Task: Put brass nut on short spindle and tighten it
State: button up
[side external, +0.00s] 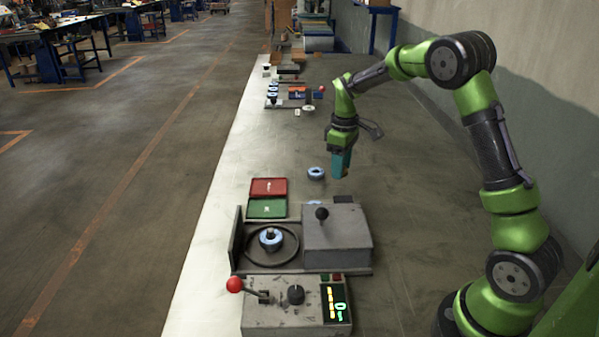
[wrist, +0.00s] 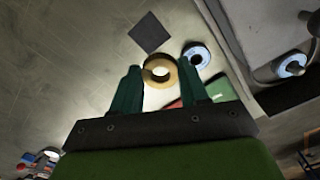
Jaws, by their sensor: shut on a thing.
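The brass nut (wrist: 151,82), a ring with a hole through it, sits between the two teal fingertips of my gripper (wrist: 161,78) in the wrist view. My gripper is shut on it. In the side view my gripper (side external: 339,174) points down over the bench, behind the grey machine; the nut cannot be made out there. A spindle (side external: 269,233) stands in the round recess of the machine with a blue-white flap disc (side external: 271,246) around it. This disc also shows at the right of the wrist view (wrist: 291,66). I cannot tell the spindle's length.
Another blue-white disc (side external: 316,173) lies on the bench left of my gripper. Red (side external: 268,187) and green (side external: 267,208) trays lie behind the machine (side external: 337,240). The machine's black knob (side external: 321,213) sticks up. A control box (side external: 296,317) with a red-balled lever stands in front.

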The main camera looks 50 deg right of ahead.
jog(key=w+a+n, duration=0.2)
jog(key=a+n, duration=0.1)
jog(key=a, duration=0.9)
jog(key=r+n, duration=0.1)
jog(key=n, duration=0.2)
send_over(271, 229)
jog(key=shift+w+d+r, duration=0.1)
jog(key=shift+d, duration=0.05)
jog(key=shift+a, duration=0.25)
jog(key=shift+f+m, duration=0.3)
jog(key=shift+f, duration=1.45)
jog(key=shift+f, duration=1.2)
jog(key=shift+d+f, duration=0.1)
jog(key=shift+f, duration=0.4)
